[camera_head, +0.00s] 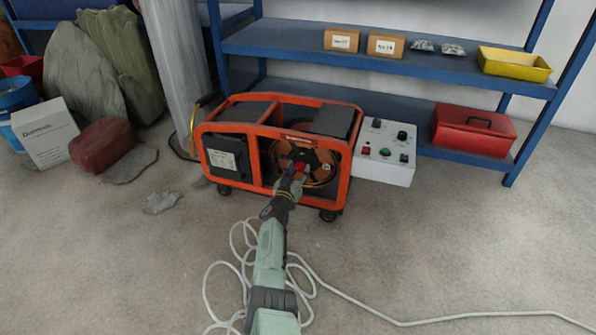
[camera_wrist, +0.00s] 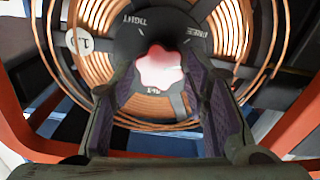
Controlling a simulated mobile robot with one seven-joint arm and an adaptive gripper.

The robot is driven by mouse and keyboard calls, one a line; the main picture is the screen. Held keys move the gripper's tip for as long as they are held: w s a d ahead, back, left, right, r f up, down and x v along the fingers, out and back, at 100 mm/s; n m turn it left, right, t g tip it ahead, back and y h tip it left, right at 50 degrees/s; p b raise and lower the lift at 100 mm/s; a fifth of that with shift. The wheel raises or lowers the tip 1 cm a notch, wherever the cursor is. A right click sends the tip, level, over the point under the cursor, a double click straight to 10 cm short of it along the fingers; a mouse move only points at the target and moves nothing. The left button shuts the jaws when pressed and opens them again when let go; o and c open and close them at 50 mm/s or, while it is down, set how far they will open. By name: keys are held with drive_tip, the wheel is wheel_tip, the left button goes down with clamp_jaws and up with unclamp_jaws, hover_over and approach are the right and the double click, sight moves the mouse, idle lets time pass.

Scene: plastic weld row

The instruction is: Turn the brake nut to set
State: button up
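The reel sits in the right bay of an orange-framed unit (camera_head: 349,178). The dark hub plate around the nut has pale words and tick lines; they are turned in view and hard to read. My gripper (camera_wrist: 158,70) reaches into the bay, one finger on each side of the nut. The fingertips lie close to the nut's edges; I cannot tell whether both touch it. The nut also shows red in the head view (camera_head: 299,168).
Orange frame bars surround my gripper closely. A white control box (camera_head: 385,170) stands right of the unit. Loose white cable (camera_head: 345,290) lies across the floor beneath my arm. A blue shelf (camera_head: 300,45) stands behind; a grey column (camera_head: 178,60) stands at back left.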

drive_tip(key=c, duration=0.7)
drive_tip(key=shift+m, duration=0.3)
drive_tip(key=m+b, duration=0.1)
drive_tip(key=m, duration=0.5)
drive_tip(key=shift+f, duration=0.15)
drive_tip(key=m+b, duration=0.2)
drive_tip(key=m, duration=0.3)
drive_tip(key=shift+d+m, duration=0.15)
drive_tip(key=shift+m, duration=0.25)
drive_tip(key=o, duration=1.1)
